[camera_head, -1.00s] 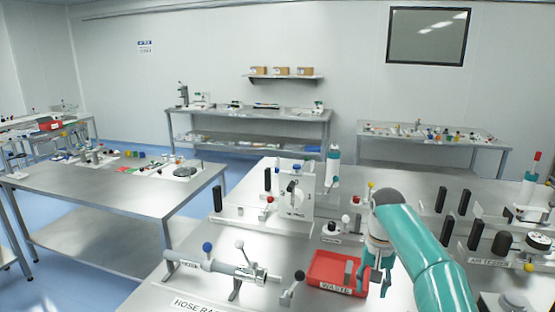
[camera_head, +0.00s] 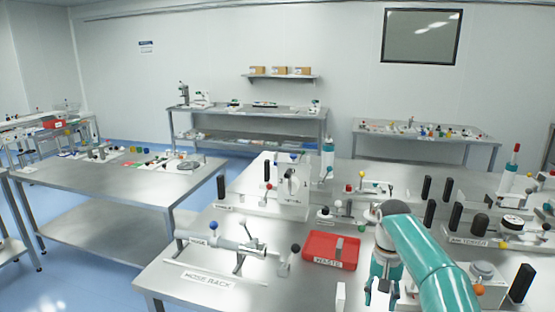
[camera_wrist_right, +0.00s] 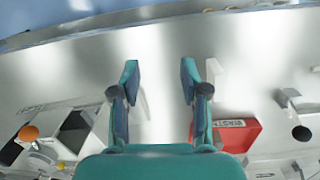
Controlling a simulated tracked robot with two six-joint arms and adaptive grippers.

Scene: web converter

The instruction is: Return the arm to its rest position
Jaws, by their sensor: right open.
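My right arm (camera_head: 425,258) is teal and reaches in from the lower right of the head view. Its gripper (camera_head: 382,290) points down over the near part of the bench, to the right of the red waste bin and apart from it. In the wrist view the two fingers (camera_wrist_right: 160,80) stand wide apart with only bare bench between them. The gripper is open and empty. My left gripper is not in view.
The red waste bin (camera_head: 318,247) holds a grey piece (camera_head: 339,249). A hose rack fixture (camera_head: 222,242) stands to its left. A small white upright block (camera_head: 341,296) is near the front. Black posts (camera_head: 454,220) and an orange knob (camera_head: 479,289) are to the right.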

